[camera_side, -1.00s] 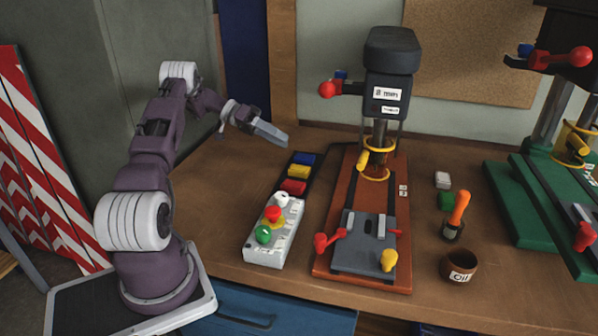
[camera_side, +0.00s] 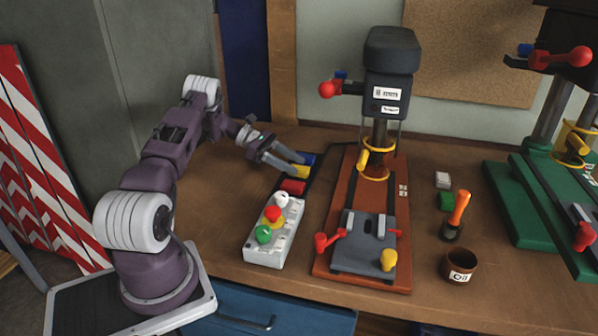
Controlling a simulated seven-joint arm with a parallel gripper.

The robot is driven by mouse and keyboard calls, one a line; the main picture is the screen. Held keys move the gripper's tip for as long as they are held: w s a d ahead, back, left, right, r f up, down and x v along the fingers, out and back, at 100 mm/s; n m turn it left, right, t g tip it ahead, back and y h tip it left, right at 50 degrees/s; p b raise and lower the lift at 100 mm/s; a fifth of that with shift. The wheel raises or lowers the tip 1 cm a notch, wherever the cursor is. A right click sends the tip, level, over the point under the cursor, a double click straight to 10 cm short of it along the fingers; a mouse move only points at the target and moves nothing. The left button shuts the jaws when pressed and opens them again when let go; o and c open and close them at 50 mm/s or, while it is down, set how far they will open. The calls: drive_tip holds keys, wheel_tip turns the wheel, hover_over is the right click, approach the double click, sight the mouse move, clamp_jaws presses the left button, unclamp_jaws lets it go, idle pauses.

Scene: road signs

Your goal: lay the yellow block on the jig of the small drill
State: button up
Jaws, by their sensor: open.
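The yellow block (camera_side: 301,172) lies in a dark tray (camera_side: 311,187), between a blue block (camera_side: 307,158) and a red block (camera_side: 293,187). My gripper (camera_side: 297,167) is open, its fingers at the yellow block and partly covering it. I cannot tell whether the fingers touch it. The small drill (camera_side: 388,85) stands on a brown-red base right of the tray. Its grey jig (camera_side: 364,257) sits at the front of that base, with two upright grey jaws, red handles and a yellow knob. No block lies on the jig.
A control box (camera_side: 271,238) with white, red and green buttons stands in front of the tray. Right of the drill are a green block (camera_side: 447,201), a white block (camera_side: 443,180), an orange-handled tool (camera_side: 459,210) and an oil cup (camera_side: 459,266). A larger green drill (camera_side: 545,190) stands far right.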

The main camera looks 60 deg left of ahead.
drive_tip(key=shift+x, duration=1.1)
clamp_jaws()
